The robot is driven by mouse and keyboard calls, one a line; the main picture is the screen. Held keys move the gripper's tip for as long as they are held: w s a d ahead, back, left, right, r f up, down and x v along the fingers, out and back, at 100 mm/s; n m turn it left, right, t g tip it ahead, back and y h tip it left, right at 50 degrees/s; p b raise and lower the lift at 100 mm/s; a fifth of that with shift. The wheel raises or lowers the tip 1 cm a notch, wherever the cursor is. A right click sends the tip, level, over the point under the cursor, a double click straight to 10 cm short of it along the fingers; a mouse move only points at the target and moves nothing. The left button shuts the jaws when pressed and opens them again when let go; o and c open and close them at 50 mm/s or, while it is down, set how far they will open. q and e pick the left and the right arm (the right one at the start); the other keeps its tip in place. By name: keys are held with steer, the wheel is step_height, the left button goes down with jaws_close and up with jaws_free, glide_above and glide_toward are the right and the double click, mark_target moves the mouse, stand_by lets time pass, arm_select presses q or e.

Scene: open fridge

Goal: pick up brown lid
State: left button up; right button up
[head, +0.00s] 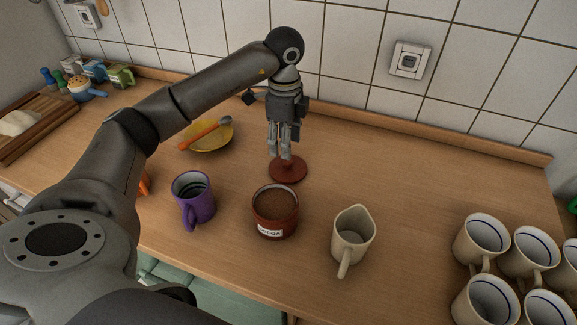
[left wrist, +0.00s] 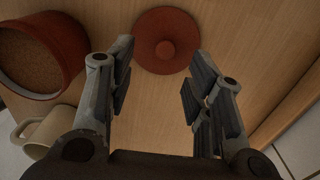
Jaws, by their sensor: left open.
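The brown lid (head: 288,171) is a round reddish-brown disc lying flat on the wooden counter, behind the cocoa jar (head: 275,212). In the left wrist view the lid (left wrist: 166,40) shows with a round knob in its middle, ahead of and between the fingers. My left gripper (head: 281,157) points down just above the lid, its fingertips near the lid's far edge in the head view. In the left wrist view the left gripper (left wrist: 158,85) is open with nothing between its fingers. My right gripper is not in view.
A purple mug (head: 193,200) and a cream jug (head: 352,240) flank the open jar. A yellow bowl (head: 209,136) with an orange-handled utensil stands behind left. Several white mugs (head: 483,240) crowd the right. The counter right of the lid is clear, up to the tiled wall.

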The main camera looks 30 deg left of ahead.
mark_target(288, 165)
arm_select(q)
steer(key=shift+f, duration=0.8)
steer(key=f+p, duration=0.1)
steer(key=f, duration=0.3)
steer(key=shift+w+d+f+p, duration=0.1)
steer(key=shift+w+p, duration=0.3)
steer(key=shift+f, duration=0.55)
jaws_close()
steer(key=shift+r, duration=0.1)
